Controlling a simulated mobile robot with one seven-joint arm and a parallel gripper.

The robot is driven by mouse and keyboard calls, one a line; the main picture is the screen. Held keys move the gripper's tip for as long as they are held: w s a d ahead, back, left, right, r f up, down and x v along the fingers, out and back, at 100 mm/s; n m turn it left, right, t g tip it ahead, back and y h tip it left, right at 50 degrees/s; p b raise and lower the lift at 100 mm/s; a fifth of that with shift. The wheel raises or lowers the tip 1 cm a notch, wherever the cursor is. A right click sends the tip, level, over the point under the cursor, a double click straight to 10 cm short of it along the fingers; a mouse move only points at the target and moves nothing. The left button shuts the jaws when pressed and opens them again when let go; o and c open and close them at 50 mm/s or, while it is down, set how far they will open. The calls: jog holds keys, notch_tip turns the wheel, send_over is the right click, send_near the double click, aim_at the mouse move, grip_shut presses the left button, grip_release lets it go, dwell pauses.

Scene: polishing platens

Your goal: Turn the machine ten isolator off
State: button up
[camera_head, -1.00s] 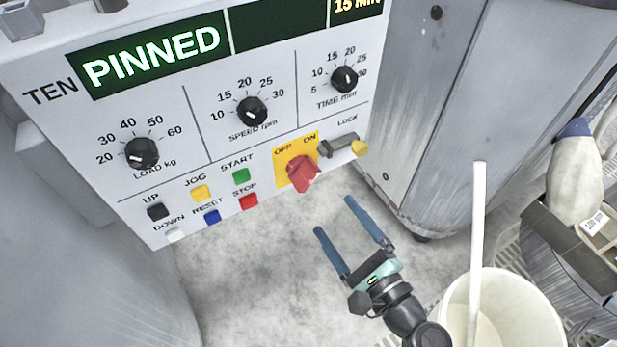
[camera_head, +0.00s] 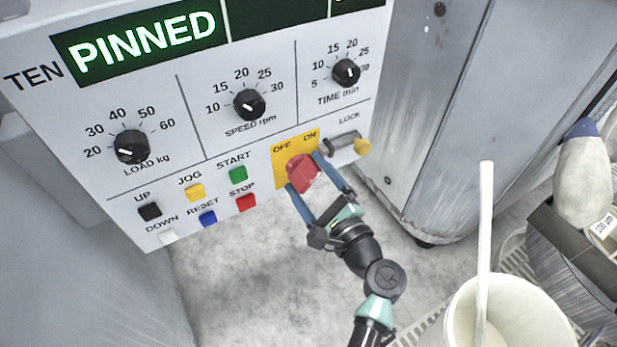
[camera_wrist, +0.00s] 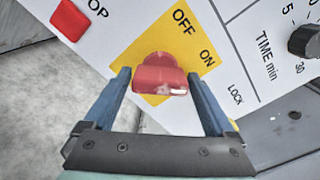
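The machine ten isolator is a red rotary handle (camera_head: 303,173) on a yellow plate (camera_head: 280,160) marked OFF and ON, low on the white control panel. In the wrist view the red handle (camera_wrist: 160,75) sits between my two blue fingers, with OFF and ON printed above it. My gripper (camera_head: 305,172) is open, one finger on each side of the handle. In the wrist view gaps show between my gripper (camera_wrist: 164,82) and the handle. Which mark the handle points to is hard to tell.
A lock (camera_head: 343,144) with a yellow end is just right of the isolator. The red STOP button (camera_head: 246,203) and green START button (camera_head: 238,174) are to its left. A white bucket (camera_head: 530,310) with a stick stands at lower right. The floor below is clear.

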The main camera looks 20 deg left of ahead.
jog(key=c, duration=1)
jog(key=n+b, duration=0.1)
jog(key=n, duration=0.1)
jog(key=n+b, duration=0.1)
jog(key=shift+f+n+b, duration=0.2)
jog(key=shift+n+b, duration=0.15)
jog(key=shift+n, duration=0.05)
jog(key=n+b, duration=0.3)
jog(key=n, duration=0.2)
jog(key=shift+n+b, duration=0.3)
jog(key=shift+b, duration=0.1)
jog(key=n+b, duration=0.3)
jog(key=n, duration=0.1)
jog(key=shift+b, duration=0.3)
jog(key=shift+r+n+b, duration=0.1)
jog(key=shift+n+b, duration=1.5)
jog(key=shift+n, duration=0.7)
